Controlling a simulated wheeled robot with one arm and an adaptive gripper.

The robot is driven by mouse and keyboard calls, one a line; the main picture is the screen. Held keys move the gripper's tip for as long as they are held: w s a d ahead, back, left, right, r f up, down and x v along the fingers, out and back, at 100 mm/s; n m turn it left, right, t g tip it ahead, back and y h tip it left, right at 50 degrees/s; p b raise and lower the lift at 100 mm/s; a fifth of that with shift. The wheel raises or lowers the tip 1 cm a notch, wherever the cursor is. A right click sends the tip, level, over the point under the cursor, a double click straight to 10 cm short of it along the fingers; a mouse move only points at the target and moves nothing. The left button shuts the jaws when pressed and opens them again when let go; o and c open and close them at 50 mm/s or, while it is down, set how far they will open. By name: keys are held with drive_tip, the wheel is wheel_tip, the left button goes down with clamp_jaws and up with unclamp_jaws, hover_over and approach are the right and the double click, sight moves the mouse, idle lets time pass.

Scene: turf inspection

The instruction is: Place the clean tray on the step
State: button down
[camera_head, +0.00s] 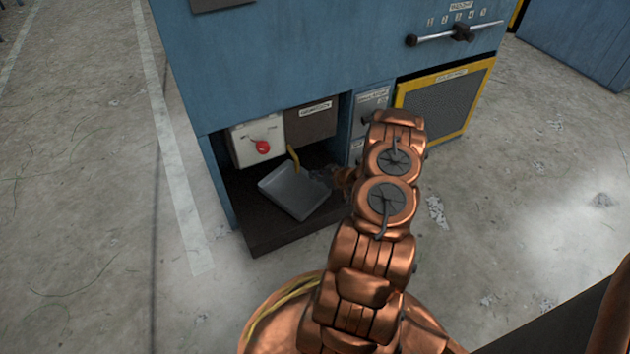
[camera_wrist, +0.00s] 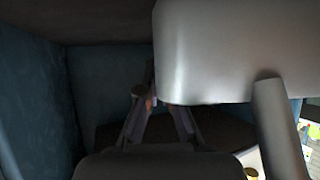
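The grey, shallow tray (camera_head: 292,192) sits in the low open bay of the blue machine, slightly tilted in the head view. It is over the dark step (camera_head: 268,235) at the bay's floor; whether it touches the step I cannot tell. My gripper (camera_head: 326,177) is at the tray's right side, inside the bay and partly hidden by my arm. In the wrist view my gripper's fingers (camera_wrist: 157,115) point into the dark bay. A large smooth grey body with a rod (camera_wrist: 225,50) fills the upper right, close to the fingers. Whether they grip anything is unclear.
A white box with a red knob (camera_head: 262,147) and a dark labelled panel (camera_head: 312,122) hang above the tray. A yellow curved piece (camera_head: 294,160) stands at its back edge. A yellow-framed grille (camera_head: 446,100) is to the right. The floor at left is clear.

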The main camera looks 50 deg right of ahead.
drive_tip(key=shift+f, duration=0.7)
drive_tip(key=shift+f, duration=0.2)
drive_tip(key=c, duration=1.3)
unclamp_jaws()
drive_tip(key=shift+r, duration=0.15)
